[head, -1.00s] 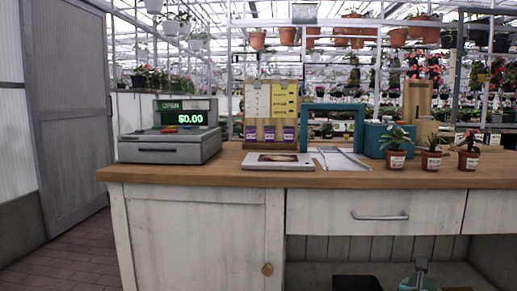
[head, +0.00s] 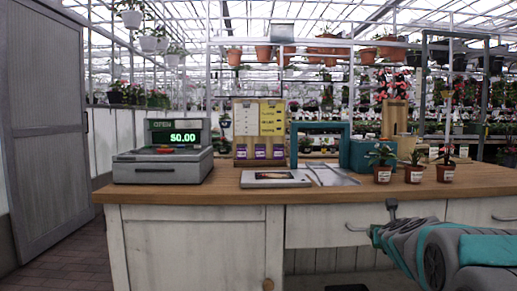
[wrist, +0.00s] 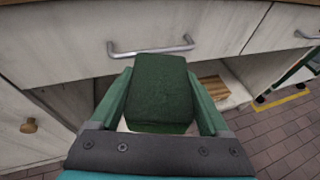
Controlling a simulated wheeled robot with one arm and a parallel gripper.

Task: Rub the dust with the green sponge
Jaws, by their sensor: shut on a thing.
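The green sponge (wrist: 160,95) is a dark green block between the two teal fingers of my gripper (wrist: 159,76) in the wrist view. My gripper is shut on it and holds it in front of the counter's white drawer. In the head view my gripper (head: 378,234) shows at the lower right, below the counter top's front edge, and I cannot make out the sponge there. The wooden counter top (head: 240,190) is in view. I cannot make out any dust in either current view.
A drawer handle (wrist: 150,48) lies just beyond the sponge. The front strip of the counter top is mostly clear.

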